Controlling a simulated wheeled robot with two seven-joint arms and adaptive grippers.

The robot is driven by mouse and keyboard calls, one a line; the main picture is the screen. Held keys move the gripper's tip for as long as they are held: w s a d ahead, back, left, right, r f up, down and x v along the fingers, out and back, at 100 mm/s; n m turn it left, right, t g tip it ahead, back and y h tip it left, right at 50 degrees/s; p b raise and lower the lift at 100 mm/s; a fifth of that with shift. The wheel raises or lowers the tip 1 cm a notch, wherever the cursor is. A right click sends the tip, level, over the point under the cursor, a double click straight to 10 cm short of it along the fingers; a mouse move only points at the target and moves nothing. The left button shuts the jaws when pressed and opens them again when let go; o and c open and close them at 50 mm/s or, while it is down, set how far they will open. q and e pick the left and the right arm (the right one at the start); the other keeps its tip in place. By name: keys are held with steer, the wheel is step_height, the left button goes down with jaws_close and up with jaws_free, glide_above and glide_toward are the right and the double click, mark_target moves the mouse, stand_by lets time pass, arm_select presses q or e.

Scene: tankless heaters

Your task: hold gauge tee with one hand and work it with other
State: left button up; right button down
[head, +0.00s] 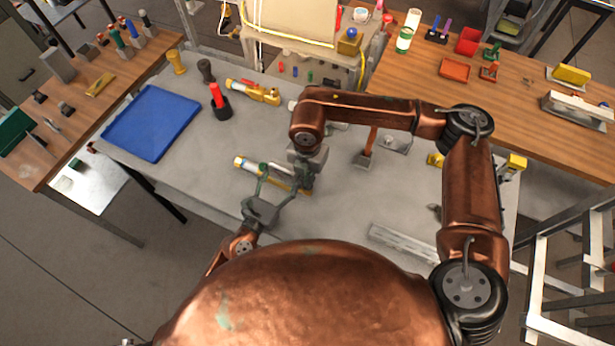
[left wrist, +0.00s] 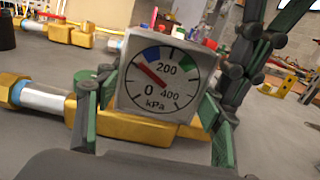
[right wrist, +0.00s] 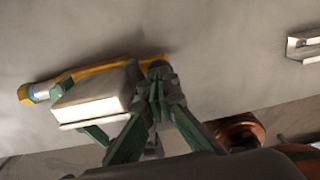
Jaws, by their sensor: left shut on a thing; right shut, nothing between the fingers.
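The gauge tee is a brass-yellow body (head: 283,181) with a silver pipe end and a blue band, low over the grey table. Its square white gauge (left wrist: 165,78) faces the left wrist view; the red needle points up-left, between 0 and 200 kPa. My left gripper (head: 264,176) is shut on the gauge tee, one finger at each side of the gauge. My right gripper (right wrist: 158,70) is shut and empty, its tips beside the brass end of the tee (right wrist: 90,72). I cannot tell whether they touch it. My right arm hides part of that end in the head view.
A similar brass piece (head: 262,94) lies farther back on the grey table. A blue tray (head: 152,122) is at the left, beside a black and red item (head: 219,104). A brown-handled tool (head: 367,150) lies right of my right gripper. A light metal bar (head: 402,241) lies near the front.

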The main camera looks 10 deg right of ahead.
step_height(320, 180, up, 14)
stand_by(0.6)
stand_by(2.0)
step_height(320, 180, up, 2)
steer(key=shift+r, duration=0.2)
step_height(320, 180, down, 14)
steer(key=shift+f, duration=0.1)
stand_by(0.7)
